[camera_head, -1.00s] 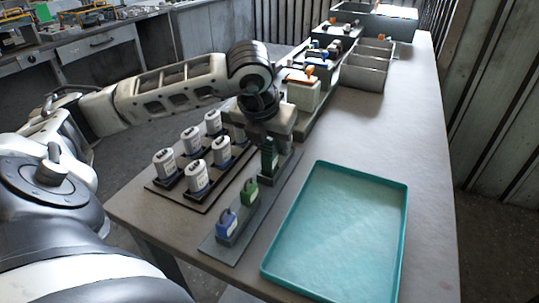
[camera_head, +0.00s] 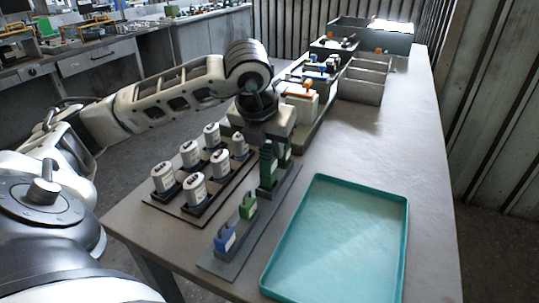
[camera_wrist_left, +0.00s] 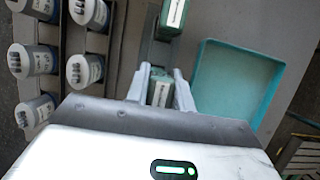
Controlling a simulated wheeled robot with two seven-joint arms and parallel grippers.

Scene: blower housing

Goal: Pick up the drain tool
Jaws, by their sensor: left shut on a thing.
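The drain tool, which I take to be the green piece with a white label (camera_wrist_left: 160,93), sits between the fingers of my left gripper (camera_wrist_left: 158,88) in the left wrist view. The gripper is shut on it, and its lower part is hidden. In the head view my left gripper (camera_head: 272,140) points down over the far part of a narrow grey rack (camera_head: 238,247). A tall dark green tool (camera_head: 267,168) shows right at its fingers; I cannot tell how far it is from the rack. My right gripper is in neither view.
A green tool (camera_head: 248,206) and a blue tool (camera_head: 225,240) stand nearer on the rack. Several white canisters (camera_head: 194,190) stand to the left. An empty teal tray (camera_head: 340,235) lies to the right. Grey bins (camera_head: 362,82) stand farther back.

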